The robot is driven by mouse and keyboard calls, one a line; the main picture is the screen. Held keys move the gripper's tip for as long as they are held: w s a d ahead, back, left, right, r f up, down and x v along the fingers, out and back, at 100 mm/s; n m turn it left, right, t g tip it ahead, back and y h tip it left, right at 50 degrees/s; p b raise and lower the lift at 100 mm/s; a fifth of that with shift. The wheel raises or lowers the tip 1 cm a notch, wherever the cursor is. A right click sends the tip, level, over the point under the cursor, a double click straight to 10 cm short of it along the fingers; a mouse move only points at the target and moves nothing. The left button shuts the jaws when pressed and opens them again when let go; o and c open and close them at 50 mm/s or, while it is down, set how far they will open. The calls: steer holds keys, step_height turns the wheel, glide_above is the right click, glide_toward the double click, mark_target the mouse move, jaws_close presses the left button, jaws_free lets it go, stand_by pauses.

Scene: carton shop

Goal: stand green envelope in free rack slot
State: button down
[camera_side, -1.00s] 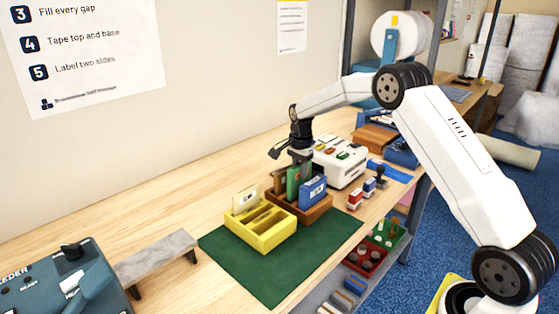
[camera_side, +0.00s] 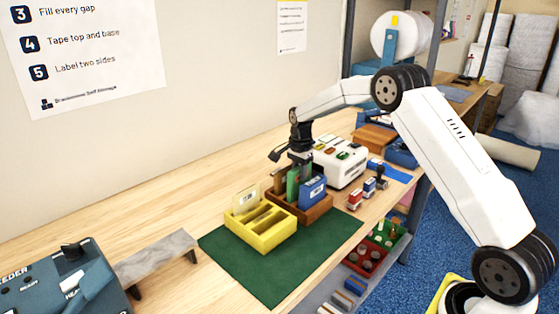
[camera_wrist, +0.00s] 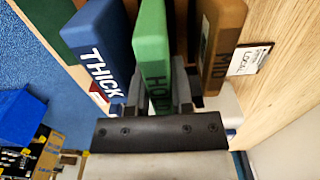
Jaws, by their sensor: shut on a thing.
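The green envelope (camera_side: 293,184) stands upright in the brown wooden rack (camera_side: 313,215), between a blue envelope (camera_side: 313,190) and a brown one (camera_side: 280,178). In the wrist view the green envelope (camera_wrist: 152,50) is between the blue "THICK" envelope (camera_wrist: 97,50) and the brown "MID" envelope (camera_wrist: 218,45). My gripper (camera_side: 300,163) is over the brown rack, its fingers (camera_wrist: 163,95) shut on the green envelope. The fingers partly hide its lettering. A yellow rack (camera_side: 262,240) stands next to the brown rack. It holds a cream envelope (camera_side: 245,199) and has empty slots in front.
A green mat (camera_side: 265,285) lies under the racks. A white box (camera_side: 340,165) stands behind the brown rack, with stamps (camera_side: 355,199) to its right. A grey stand (camera_side: 155,254) and a blue-grey machine (camera_side: 65,285) are at left.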

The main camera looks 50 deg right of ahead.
steer(key=shift+f, duration=0.8)
steer(key=shift+c, duration=2.1)
jaws_free()
steer(key=shift+r, duration=0.15)
steer(key=shift+r, duration=2.85)
steer(key=shift+a, duration=0.1)
